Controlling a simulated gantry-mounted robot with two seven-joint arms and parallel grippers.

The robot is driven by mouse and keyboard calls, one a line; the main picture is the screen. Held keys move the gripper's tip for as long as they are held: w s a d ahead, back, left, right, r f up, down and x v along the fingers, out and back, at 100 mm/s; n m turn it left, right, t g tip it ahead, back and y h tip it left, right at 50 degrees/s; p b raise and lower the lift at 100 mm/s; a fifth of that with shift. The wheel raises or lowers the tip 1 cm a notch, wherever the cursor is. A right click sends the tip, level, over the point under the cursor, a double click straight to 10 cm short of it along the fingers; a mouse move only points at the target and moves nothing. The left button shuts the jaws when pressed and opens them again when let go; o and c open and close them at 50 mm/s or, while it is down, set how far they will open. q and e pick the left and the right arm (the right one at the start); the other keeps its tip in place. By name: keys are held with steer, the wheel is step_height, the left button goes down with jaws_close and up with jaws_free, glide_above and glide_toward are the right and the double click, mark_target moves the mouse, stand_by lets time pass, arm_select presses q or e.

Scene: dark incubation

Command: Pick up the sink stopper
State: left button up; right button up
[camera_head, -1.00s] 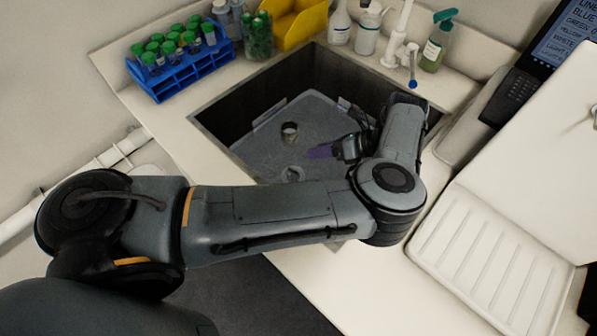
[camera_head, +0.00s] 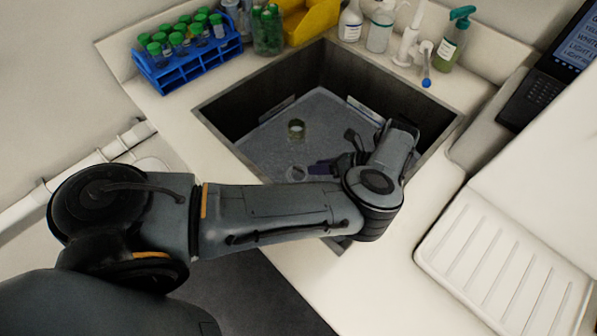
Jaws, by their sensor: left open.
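A small, short round piece (camera_head: 296,128), greenish with a pale rim, stands on the grey sink floor; it looks like the sink stopper. A pale round ring (camera_head: 296,173), which looks like the drain, lies on the floor nearer me. My left gripper (camera_head: 334,156) is open inside the sink (camera_head: 283,142), to the right of the stopper and drain. Its dark fingers are apart and it holds nothing that I can see. My left forearm hides the near edge of the sink. My right gripper is not in view.
A blue rack (camera_head: 187,69) of green-capped tubes stands at the back left. A yellow bin (camera_head: 308,20), bottles (camera_head: 380,30) and a tap (camera_head: 409,45) line the back. A ribbed draining tray (camera_head: 500,262) lies at the right. The sink walls surround my gripper.

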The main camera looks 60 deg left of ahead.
mark_target(305, 175)
arm_select(q)
steer(key=shift+s+a+f+p, duration=0.15)
steer(key=shift+s+a+p, duration=0.2)
steer(key=shift+s+p, duration=0.15)
steer(key=p+x, duration=0.1)
steer(key=x, duration=0.2)
steer(key=shift+p, duration=0.4)
steer(key=shift+s+a+f, duration=0.35)
steer(key=shift+f, duration=0.1)
jaws_close()
